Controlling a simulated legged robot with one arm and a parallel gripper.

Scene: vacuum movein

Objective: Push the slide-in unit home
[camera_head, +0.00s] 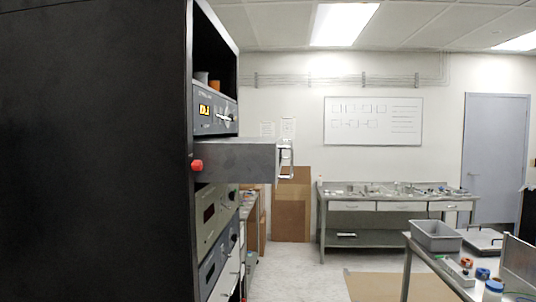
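The slide-in unit (236,162) is a grey metal box that sticks out to the right from the open front of a tall black rack (95,150). A light handle (286,158) shows at its outer end. A red round knob (197,165) is near the rack's front edge, by the inner end of the unit. The unit's front face is seen edge-on. The part of it inside the rack is hidden by the black side panel. My gripper is not in view.
Other rack units with displays (215,108) sit above and below. A grey workbench (398,206) stands at the back wall. A near table with a grey bin (436,244) is at the lower right. The floor between (310,270) looks clear, with a brown mat (400,287).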

